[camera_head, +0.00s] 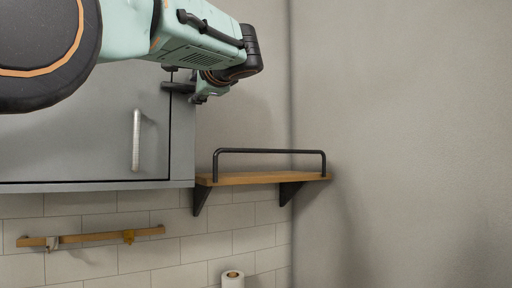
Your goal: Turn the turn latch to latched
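A grey wall cabinet (60,188) with a closed door (70,145) fills the left of the head view. The door has a pale vertical handle (136,140). My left arm comes in from the upper left, and my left gripper (192,90) is at the cabinet's right front edge, pointing left towards the door's edge. Small dark parts show there, and I cannot tell which are fingers and which belong to the turn latch. The latch's position cannot be made out, nor whether the gripper touches it. My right gripper is not in view.
A wooden shelf (265,178) with a black rail (270,151) is on the wall right of the cabinet. A wooden strip with hooks (90,236) is on the tiles below. A white roll (232,280) shows at the bottom. The wall at right is bare.

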